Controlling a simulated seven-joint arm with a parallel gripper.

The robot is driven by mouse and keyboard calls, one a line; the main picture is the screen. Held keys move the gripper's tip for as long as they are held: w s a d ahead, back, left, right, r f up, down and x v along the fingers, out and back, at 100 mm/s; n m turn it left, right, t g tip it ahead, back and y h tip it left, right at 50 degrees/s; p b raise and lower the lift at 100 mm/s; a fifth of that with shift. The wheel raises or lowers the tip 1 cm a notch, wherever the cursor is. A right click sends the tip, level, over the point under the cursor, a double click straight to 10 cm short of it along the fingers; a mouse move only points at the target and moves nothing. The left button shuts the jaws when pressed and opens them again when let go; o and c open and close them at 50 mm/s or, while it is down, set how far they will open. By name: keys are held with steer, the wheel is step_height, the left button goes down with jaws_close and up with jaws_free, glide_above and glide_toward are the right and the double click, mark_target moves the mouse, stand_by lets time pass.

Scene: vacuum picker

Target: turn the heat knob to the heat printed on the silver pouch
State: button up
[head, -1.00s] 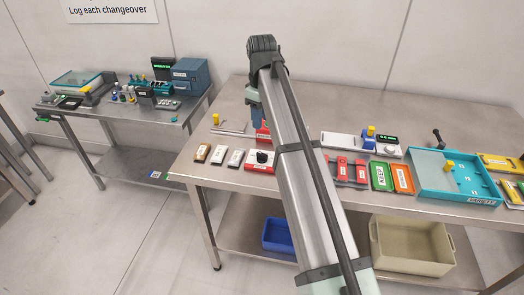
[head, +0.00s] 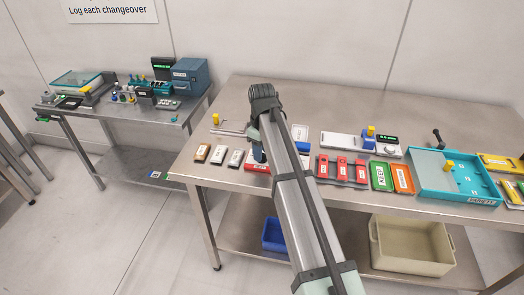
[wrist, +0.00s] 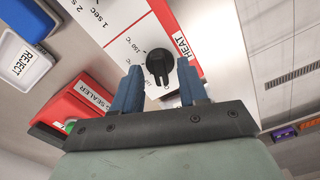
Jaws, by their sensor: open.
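The black heat knob (wrist: 158,62) shows in the wrist view on a white panel (wrist: 122,50) beside a red strip marked HEAT. Temperature marks, including 100 °C, are printed around it; the others are too small or slanted to read surely. My gripper (wrist: 160,88) is open, with its blue fingers to either side of the knob; I cannot tell whether they touch it. In the head view my gripper (head: 258,152) is over the red-edged panel (head: 252,168) and hides the knob. A silver-grey pouch (head: 219,155) lies left of it; its print is unreadable.
A brown pouch (head: 202,153) and another pale pouch (head: 236,158) lie beside it. The wrist view shows a red block marked SEALER (wrist: 85,100) and a white REJECT label (wrist: 22,62). Red blocks (head: 342,168) and a teal tray (head: 455,190) stand to the right.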

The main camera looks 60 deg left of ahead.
steer(key=shift+f, duration=0.25)
steer(key=shift+c, duration=0.3)
jaws_close()
